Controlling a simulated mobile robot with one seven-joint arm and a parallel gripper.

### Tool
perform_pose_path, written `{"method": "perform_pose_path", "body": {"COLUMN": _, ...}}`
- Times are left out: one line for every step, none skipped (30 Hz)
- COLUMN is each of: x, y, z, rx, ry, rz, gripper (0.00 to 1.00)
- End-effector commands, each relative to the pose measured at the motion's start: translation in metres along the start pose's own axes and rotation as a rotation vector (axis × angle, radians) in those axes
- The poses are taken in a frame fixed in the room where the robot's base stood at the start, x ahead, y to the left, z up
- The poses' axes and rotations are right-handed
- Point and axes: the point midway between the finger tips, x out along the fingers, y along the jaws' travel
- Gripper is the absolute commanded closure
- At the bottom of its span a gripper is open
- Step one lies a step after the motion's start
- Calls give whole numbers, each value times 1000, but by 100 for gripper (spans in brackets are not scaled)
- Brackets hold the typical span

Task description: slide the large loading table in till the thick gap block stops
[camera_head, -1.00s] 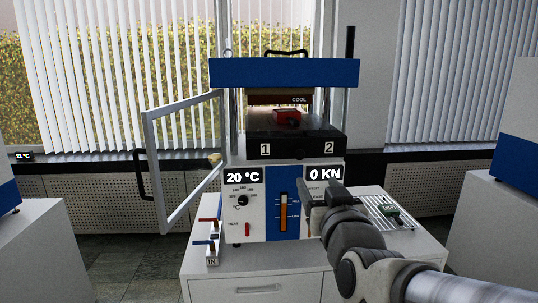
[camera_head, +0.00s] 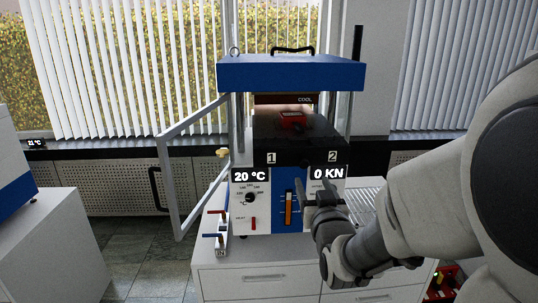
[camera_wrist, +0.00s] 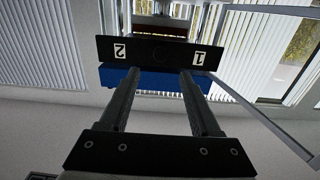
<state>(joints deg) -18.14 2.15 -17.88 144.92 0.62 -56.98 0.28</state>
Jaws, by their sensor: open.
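The large loading table (camera_head: 300,140) is a black slab with front labels 1 and 2, sticking out of the press front under the brown COOL plate (camera_head: 283,99). A red piece (camera_head: 292,116) sits on it further back; I cannot tell whether it is the thick gap block. My gripper (camera_head: 318,188) is open and empty, low in front of the table's right part. In the wrist view, which is upside down, my two dark fingers (camera_wrist: 160,76) point at the table's front face (camera_wrist: 160,52), between the labels. I cannot tell whether they touch it.
The press's blue top (camera_head: 290,74) stands above the table between metal columns. Blue and red valve handles (camera_head: 213,226) are at the cabinet's left edge. My arm fills the right side.

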Motion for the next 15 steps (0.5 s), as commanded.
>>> {"method": "perform_pose_path", "body": {"x": 2, "y": 0, "z": -4, "rx": -2, "ry": -4, "rz": 0, "gripper": 36}}
{"method": "perform_pose_path", "body": {"x": 4, "y": 0, "z": -4, "rx": -3, "ry": -5, "rz": -1, "gripper": 36}}
{"method": "perform_pose_path", "body": {"x": 5, "y": 0, "z": -4, "rx": -3, "ry": -4, "rz": -2, "gripper": 36}}
{"method": "perform_pose_path", "body": {"x": 6, "y": 0, "z": -4, "rx": -2, "ry": -5, "rz": -3, "gripper": 36}}
{"method": "perform_pose_path", "body": {"x": 7, "y": 0, "z": -4, "rx": -1, "ry": -5, "rz": -3, "gripper": 36}}
{"method": "perform_pose_path", "body": {"x": 8, "y": 0, "z": -3, "rx": -1, "ry": -5, "rz": -4, "gripper": 36}}
{"method": "perform_pose_path", "body": {"x": 13, "y": 0, "z": -1, "rx": -2, "ry": -3, "rz": -4, "gripper": 36}}
{"method": "perform_pose_path", "body": {"x": 19, "y": 0, "z": 0, "rx": -2, "ry": -2, "rz": -4, "gripper": 36}}
{"method": "perform_pose_path", "body": {"x": 26, "y": 0, "z": 0, "rx": -1, "ry": -1, "rz": -4, "gripper": 36}}
{"method": "perform_pose_path", "body": {"x": 31, "y": 0, "z": 0, "rx": -1, "ry": -2, "rz": -4, "gripper": 36}}
{"method": "perform_pose_path", "body": {"x": 36, "y": 0, "z": 0, "rx": -1, "ry": -1, "rz": -4, "gripper": 36}}
{"method": "perform_pose_path", "body": {"x": 42, "y": 0, "z": 0, "rx": -2, "ry": -2, "rz": -4, "gripper": 36}}
{"method": "perform_pose_path", "body": {"x": 48, "y": 0, "z": -1, "rx": -2, "ry": 0, "rz": -4, "gripper": 36}}
{"method": "perform_pose_path", "body": {"x": 52, "y": 0, "z": 0, "rx": -2, "ry": -1, "rz": -4, "gripper": 36}}
{"method": "perform_pose_path", "body": {"x": 58, "y": 0, "z": 0, "rx": -1, "ry": 0, "rz": -4, "gripper": 36}}
